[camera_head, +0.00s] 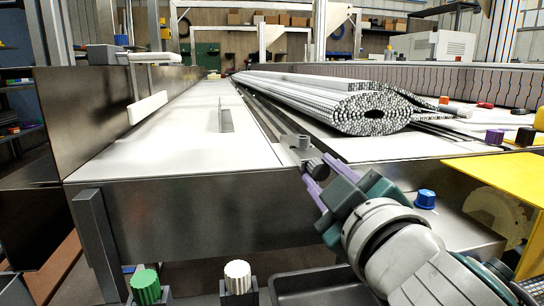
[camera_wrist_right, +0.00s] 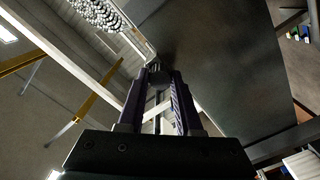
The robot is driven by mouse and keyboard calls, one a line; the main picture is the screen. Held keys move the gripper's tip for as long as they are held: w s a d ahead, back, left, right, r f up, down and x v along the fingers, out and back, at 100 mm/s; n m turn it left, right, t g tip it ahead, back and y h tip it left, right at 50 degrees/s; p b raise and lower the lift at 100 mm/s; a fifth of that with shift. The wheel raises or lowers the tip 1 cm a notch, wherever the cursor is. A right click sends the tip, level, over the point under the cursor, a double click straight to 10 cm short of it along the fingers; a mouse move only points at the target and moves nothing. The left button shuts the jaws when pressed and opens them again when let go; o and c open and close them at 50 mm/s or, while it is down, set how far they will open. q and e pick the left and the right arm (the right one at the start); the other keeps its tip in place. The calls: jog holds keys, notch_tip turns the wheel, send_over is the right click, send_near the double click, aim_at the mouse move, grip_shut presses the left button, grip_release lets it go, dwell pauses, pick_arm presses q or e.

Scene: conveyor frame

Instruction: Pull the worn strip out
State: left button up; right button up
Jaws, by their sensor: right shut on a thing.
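My right gripper (camera_head: 313,174) reaches in from the lower right to the front edge of the conveyor frame (camera_head: 190,195). Its purple fingers are shut on the small dark end piece (camera_head: 315,166) of what looks like the worn strip. In the right wrist view the gripper (camera_wrist_right: 158,88) has a grey rounded piece (camera_wrist_right: 159,78) between its fingertips. The long dark rail line (camera_head: 262,112) runs back from that spot along the conveyor bed. How much of the strip is still inside the rail cannot be told. My left gripper is not in view.
A rolled-up slatted belt (camera_head: 372,113) lies on the bed right of the rail. Green (camera_head: 146,287) and white (camera_head: 237,277) knobs and a dark tray (camera_head: 318,287) sit below the front edge.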

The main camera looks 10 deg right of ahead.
grip_shut()
jog(key=shift+s, duration=0.35)
jog(key=s, duration=1.3)
jog(key=shift+s+d+p, duration=0.25)
jog(key=shift+s+p, duration=0.15)
dwell(0.3)
